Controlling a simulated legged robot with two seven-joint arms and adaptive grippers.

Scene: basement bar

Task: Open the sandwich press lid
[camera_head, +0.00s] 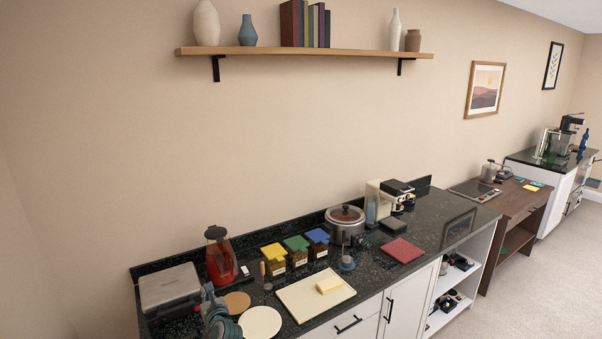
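The sandwich press (170,288) is a grey, box-shaped appliance at the far left end of the dark counter. Its lid looks down. A grey-blue gripper (210,297), which I take as my left one, comes in at the bottom left. It is just right of the press's front right corner in the picture. I cannot tell whether it touches the press, and its fingers are too small and overlapped to read. My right gripper is not in view.
A red blender (220,255) stands right of the press. Round boards (260,323) and a cream cutting board (315,298) lie on the counter (375,275). Lidded jars (297,250) and a slow cooker (345,225) stand behind. A wall shelf (305,51) hangs above.

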